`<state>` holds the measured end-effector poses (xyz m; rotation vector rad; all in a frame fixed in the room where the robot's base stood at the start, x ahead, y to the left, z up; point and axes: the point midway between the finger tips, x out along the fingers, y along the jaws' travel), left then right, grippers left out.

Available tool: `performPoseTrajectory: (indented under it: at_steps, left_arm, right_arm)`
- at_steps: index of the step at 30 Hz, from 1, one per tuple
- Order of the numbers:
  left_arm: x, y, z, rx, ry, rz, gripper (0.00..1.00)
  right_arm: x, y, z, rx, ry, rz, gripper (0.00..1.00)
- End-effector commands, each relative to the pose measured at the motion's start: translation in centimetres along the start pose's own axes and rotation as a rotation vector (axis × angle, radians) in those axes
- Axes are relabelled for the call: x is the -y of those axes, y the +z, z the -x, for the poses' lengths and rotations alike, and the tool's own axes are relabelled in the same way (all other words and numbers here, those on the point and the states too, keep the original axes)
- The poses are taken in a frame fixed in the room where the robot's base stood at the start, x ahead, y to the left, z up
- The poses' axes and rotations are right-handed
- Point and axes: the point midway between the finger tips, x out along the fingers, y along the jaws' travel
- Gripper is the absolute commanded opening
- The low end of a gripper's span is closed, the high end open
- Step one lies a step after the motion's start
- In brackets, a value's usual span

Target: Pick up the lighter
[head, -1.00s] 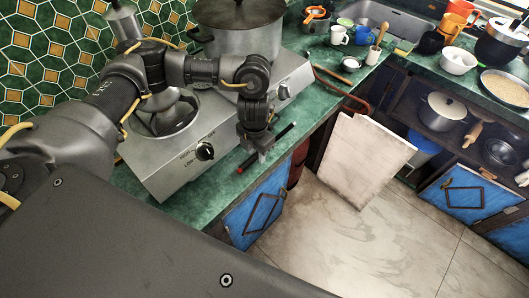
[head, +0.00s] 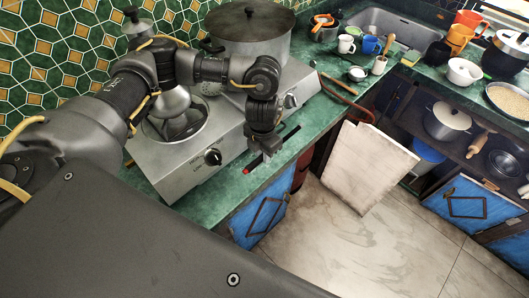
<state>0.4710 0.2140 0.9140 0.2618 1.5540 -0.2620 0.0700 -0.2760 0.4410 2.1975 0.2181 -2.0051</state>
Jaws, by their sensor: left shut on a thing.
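The lighter is a thin black stick (head: 290,133) with a red end (head: 247,170). It lies slantwise across my left gripper (head: 267,158), over the green counter strip in front of the gas hotplate (head: 190,158). My left gripper points down and is shut on the lighter's middle, hiding that part of it. I cannot tell for sure whether the lighter is clear of the counter. My right gripper is not in view.
A large lidded pot (head: 250,42) stands on the hotplate behind my arm. A control knob (head: 212,157) faces the counter's front edge. Cups and a sink (head: 385,22) are at the back right.

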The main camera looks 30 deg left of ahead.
Motion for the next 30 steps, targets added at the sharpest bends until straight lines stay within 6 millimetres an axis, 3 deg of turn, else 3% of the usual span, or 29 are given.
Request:
performPoseTrajectory:
  at_steps: [1,9,16,22,30]
  left_arm:
    - [0.6,-0.4,1.6,-0.002,-0.002,-0.005,0.0]
    - [3.6,-2.2,6.1,-0.002,-0.001,-0.005,0.0]
    - [7.7,-4.7,8.2,-0.004,-0.003,-0.007,0.0]
    - [10.3,-6.2,8.6,0.0,-0.002,-0.008,0.0]
    - [11.5,-7.0,9.2,0.0,-0.001,-0.002,0.0]
  right_arm:
    - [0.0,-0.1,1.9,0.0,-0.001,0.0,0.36]
    - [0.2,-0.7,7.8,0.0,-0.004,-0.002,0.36]
    - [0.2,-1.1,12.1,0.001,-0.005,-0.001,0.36]
    - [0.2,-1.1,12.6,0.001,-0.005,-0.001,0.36]
    - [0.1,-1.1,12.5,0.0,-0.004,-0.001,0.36]
